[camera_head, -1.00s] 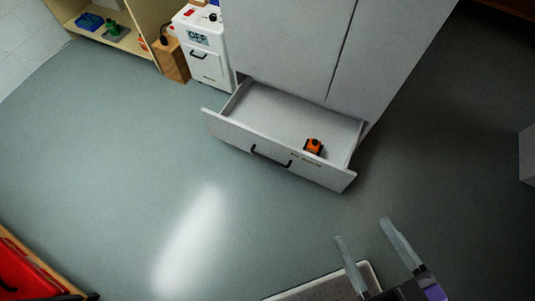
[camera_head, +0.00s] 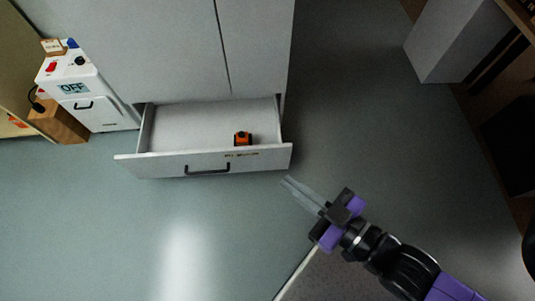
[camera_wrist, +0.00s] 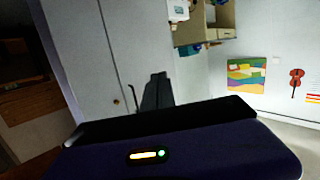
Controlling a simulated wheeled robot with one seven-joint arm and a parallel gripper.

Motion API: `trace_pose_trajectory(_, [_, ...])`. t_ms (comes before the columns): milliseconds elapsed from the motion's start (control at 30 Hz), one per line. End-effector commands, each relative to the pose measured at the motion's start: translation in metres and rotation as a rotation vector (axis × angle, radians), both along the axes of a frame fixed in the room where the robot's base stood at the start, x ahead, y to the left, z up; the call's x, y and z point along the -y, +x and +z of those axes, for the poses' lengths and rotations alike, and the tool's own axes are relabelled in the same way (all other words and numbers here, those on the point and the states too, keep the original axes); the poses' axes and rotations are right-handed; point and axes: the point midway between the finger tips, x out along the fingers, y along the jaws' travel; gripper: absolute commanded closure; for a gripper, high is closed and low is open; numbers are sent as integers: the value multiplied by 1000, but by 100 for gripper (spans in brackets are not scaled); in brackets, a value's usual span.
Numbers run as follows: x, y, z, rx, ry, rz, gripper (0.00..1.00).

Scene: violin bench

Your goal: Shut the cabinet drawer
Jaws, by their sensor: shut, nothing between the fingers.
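The cabinet drawer (camera_head: 165,164) is pulled out at the bottom of the tall grey cabinet (camera_head: 160,50) in the head view. Its front has a black bar handle (camera_head: 207,170). A small orange and black object (camera_head: 243,138) lies inside, near the front right. My gripper (camera_head: 287,181) is shut and empty, with its fingertips just below and close to the drawer front's right end in the picture. I cannot tell whether it touches the drawer.
A white machine marked OFF (camera_head: 85,90) stands left of the cabinet, beside a wooden block (camera_head: 60,122). A grey box (camera_head: 455,45) stands at the upper right. A mat (camera_head: 340,278) lies under my arm. The floor before the drawer is clear.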

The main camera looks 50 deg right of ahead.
Motion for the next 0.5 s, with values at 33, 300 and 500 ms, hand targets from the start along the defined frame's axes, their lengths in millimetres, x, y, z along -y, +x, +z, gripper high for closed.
trace_pose_trajectory(33, [-2, 16, -36, -7, -53, 5, 100])
trace_pose_trajectory(300, [-5, 89, -198, -195, -589, 112, 100])
trace_pose_trajectory(500, [20, 143, -313, -425, -1169, 255, 100])
